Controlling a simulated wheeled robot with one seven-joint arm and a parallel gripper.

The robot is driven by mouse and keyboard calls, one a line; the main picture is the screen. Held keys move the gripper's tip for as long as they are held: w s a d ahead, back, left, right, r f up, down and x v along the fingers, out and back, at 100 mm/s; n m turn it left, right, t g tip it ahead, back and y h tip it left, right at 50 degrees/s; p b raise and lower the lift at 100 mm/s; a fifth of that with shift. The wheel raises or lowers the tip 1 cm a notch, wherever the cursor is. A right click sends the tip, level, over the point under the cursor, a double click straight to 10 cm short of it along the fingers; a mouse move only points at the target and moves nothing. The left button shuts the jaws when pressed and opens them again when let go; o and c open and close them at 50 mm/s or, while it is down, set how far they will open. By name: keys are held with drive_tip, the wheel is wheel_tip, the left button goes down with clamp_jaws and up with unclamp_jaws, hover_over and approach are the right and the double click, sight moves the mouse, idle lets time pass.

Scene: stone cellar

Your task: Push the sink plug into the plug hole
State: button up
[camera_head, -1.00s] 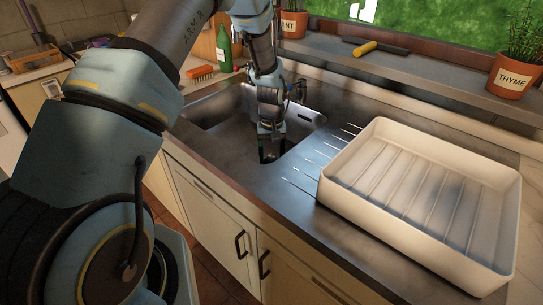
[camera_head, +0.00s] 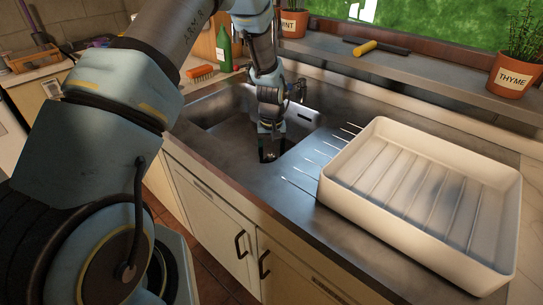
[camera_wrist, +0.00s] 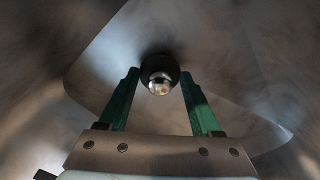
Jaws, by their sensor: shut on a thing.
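My gripper (camera_head: 270,153) reaches down into the metal sink (camera_head: 222,128), near the basin's right side. In the wrist view its two green fingers (camera_wrist: 159,82) are on either side of the sink plug, a dark round plug (camera_wrist: 158,63) with a shiny metal knob (camera_wrist: 158,86). The gripper is shut on the plug. The basin floor (camera_wrist: 225,60) lies around and beneath the plug. I cannot tell whether the plug touches the floor. The plug hole cannot be made out in either view. In the head view the plug is too small and dark to tell apart from the fingers.
A large white tray (camera_head: 345,190) stands on the drainboard to the right of the sink. The sink walls stand close around my gripper.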

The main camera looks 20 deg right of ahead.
drive_tip(key=shift+f+b, duration=0.7)
drive_tip(key=shift+f, duration=0.25)
idle(0.6)
drive_tip(key=o, duration=1.4)
drive_tip(key=shift+r, duration=0.1)
wheel_tip(320, 180, up, 11)
drive_tip(key=b, duration=0.2)
drive_tip(key=shift+b, duration=0.35)
